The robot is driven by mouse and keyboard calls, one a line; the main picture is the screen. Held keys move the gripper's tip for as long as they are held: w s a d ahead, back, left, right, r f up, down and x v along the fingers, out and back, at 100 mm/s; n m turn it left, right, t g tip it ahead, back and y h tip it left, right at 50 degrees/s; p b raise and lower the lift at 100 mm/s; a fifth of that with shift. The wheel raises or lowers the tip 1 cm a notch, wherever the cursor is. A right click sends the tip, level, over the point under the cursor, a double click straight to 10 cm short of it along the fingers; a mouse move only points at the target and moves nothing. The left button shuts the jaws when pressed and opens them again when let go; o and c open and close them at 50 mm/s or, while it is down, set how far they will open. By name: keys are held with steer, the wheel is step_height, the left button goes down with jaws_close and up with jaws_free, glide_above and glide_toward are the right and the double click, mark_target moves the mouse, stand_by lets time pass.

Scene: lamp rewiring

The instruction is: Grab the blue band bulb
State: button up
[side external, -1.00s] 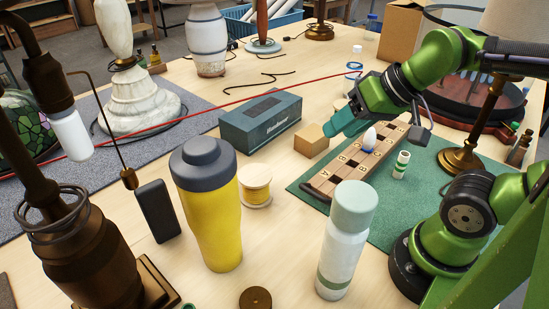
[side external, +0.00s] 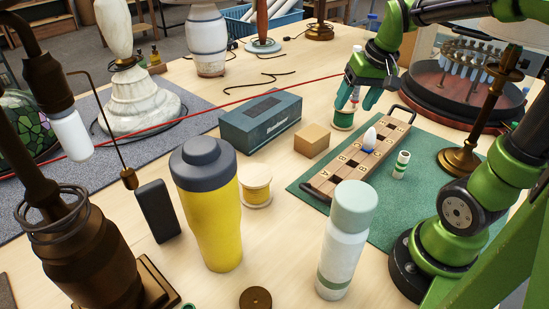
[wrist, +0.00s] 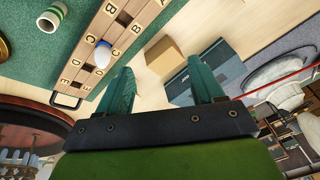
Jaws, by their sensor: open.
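The blue band bulb (side external: 369,140) is white and egg-shaped with a blue band low down. It stands in a slot of the lettered wooden rack (side external: 322,183). In the wrist view the bulb (wrist: 102,56) is left of the fingers, in the rack (wrist: 140,22). My gripper (side external: 357,98) is open, with teal fingers pointing down, behind the bulb and apart from it.
The rack lies on a green mat (side external: 375,215) with a white-and-green cylinder (side external: 400,165) beside it. A green spool (side external: 343,118) stands close to my fingers in the picture. A cardboard box (side external: 312,140) and a dark teal box (side external: 260,120) stand left of the rack.

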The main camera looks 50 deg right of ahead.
steer(key=d+f+g, duration=0.2)
steer(key=d+g, duration=0.1)
steer(key=d, duration=0.9)
steer(key=n, duration=0.2)
glide_toward(370, 138)
steer(key=f, duration=0.2)
steer(key=w+d+f, duration=0.1)
steer(key=f, duration=0.3)
steer(key=shift+w+d, duration=0.15)
steer(key=shift+d, duration=0.05)
steer(key=shift+f, duration=2.75)
steer(key=shift+c, duration=0.5)
steer(key=c, duration=1)
steer(key=shift+r, duration=0.2)
